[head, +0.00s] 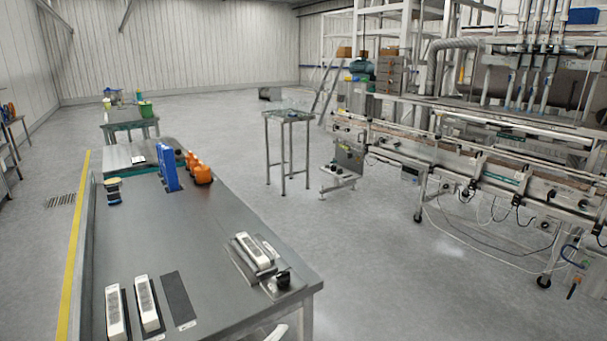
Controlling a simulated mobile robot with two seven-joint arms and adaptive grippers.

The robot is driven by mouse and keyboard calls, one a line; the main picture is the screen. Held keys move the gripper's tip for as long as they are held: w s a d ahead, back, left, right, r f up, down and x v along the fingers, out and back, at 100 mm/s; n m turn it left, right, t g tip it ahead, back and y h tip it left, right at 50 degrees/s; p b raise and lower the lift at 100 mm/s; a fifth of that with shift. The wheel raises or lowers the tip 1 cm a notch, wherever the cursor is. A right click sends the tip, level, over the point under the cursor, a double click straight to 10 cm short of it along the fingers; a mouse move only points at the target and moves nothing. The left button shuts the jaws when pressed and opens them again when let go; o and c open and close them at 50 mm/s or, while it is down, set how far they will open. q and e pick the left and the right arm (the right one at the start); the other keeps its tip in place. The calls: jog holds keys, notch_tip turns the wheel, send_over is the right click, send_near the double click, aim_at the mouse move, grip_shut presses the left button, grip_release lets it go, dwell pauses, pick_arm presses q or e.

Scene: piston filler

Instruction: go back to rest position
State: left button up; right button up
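Neither of my grippers shows in the head view. A small white curved piece at the bottom edge, by the table's near right corner, may be part of my arm; I cannot tell. The grey worktable (205,225) fills the lower left. Two white slotted blocks, a left one (116,312) and a right one (148,303), stand on dark pads at its near left. An empty dark pad (178,299) lies beside them. Another white slotted block (251,251) sits on a metal fixture (268,283) near the right edge, with a black knob-like part (283,279) beside it.
Blue upright panels (167,167) and orange bottles (202,174) stand at the table's far end. A small metal stand (288,116) and the filling machine's conveyor (470,165) are to the right. Loose cables hang under the conveyor. Open floor (250,205) lies between table and machine.

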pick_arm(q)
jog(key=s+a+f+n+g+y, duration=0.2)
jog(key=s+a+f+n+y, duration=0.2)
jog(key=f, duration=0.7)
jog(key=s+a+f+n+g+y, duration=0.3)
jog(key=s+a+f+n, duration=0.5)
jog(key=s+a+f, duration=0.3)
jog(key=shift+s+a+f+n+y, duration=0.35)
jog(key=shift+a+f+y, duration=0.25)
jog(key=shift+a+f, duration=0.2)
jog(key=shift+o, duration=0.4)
